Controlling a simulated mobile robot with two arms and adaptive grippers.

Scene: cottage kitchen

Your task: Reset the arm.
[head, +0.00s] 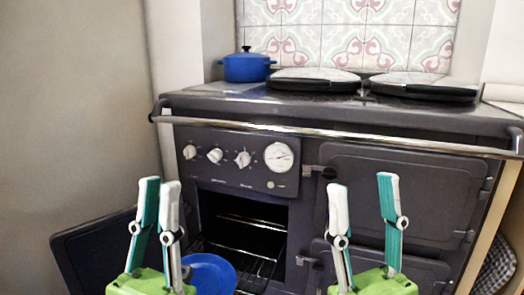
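My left gripper (160,186) points up in front of the open oven at the left. It is turned partly edge-on, with a gap between its fingers and nothing seen in it. My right gripper (363,187) points up in front of the stove's right-hand doors. Its fingers are wide apart and empty. Both grippers have green bodies with white and teal fingers. My arms below them are out of view. A blue round dish (210,272) shows low at the oven opening, just right of the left gripper, which partly covers it.
The dark stove (400,125) has a front rail (330,138). The left oven door (92,250) stands open; a wire rack (255,268) shows inside. A blue pot (247,67) and two round lids (315,80) are on top. A wall is at left.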

